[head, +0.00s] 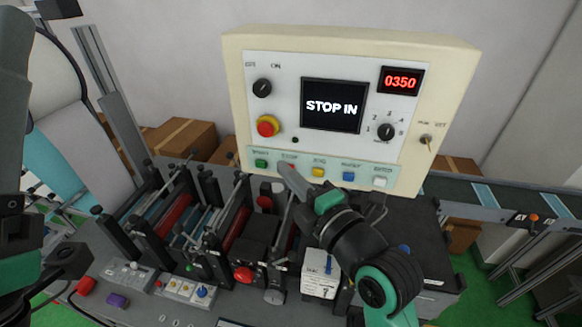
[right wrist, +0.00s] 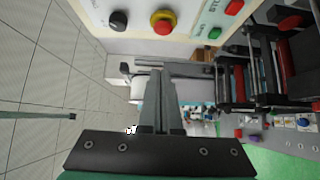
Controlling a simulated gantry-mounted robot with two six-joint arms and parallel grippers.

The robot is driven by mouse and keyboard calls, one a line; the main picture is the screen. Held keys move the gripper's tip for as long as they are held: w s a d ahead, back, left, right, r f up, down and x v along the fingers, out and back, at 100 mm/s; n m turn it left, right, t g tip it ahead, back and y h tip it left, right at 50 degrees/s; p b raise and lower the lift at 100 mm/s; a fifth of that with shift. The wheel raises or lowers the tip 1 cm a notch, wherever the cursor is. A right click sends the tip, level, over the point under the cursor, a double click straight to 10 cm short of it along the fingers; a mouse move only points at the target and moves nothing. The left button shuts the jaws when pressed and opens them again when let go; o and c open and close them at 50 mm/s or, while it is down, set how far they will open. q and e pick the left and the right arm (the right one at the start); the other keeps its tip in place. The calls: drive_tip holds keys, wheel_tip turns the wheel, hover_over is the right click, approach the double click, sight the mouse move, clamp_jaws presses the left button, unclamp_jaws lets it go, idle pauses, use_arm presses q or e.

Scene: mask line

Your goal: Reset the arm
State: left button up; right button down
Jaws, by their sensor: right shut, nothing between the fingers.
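My right gripper (head: 284,170) is shut and empty, its narrow fingertips overlapping the red stop button (head: 289,164) on the cream control panel (head: 440,60) in the head view. I cannot tell whether they touch it. In the right wrist view the gripper (right wrist: 158,76) is shut below the panel, and the red button (right wrist: 234,7) shows apart from the fingertips. My right arm reaches up from the lower right. My left arm shows at the left edge, with its fingers out of view. The panel's screen (head: 333,106) reads "STOP IN" and its red display (head: 401,80) reads 0350.
An emergency stop button (head: 268,126) and a black knob (head: 262,88) sit on the panel's left. Machine rollers and posts (head: 172,215) crowd the space below. A conveyor (head: 500,205) runs at the right. Cardboard boxes (head: 180,138) stand behind.

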drive_tip(key=shift+w, duration=0.1)
drive_tip(key=s+d+r+m+t+h+p, duration=0.1)
drive_tip(key=s+d+r+m+t+h, duration=0.15)
drive_tip(key=d+r, duration=0.5)
drive_tip(key=s+d+r+m+t+h+p, duration=0.1)
drive_tip(key=s+d+r+m+t, duration=0.3)
drive_tip(key=r, duration=0.6)
drive_tip(key=s+d+r+m+t+h, duration=0.2)
drive_tip(key=s+r+m, duration=0.3)
drive_tip(key=m, duration=0.3)
drive_tip(key=s+d+r+m+t+h, duration=0.2)
drive_tip(key=s+d+r+m+t, duration=0.2)
drive_tip(key=s+m, duration=0.3)
drive_tip(key=shift+s+d+r+m, duration=0.35)
drive_tip(key=shift+d+m, duration=0.3)
drive_tip(key=shift+m, duration=0.4)
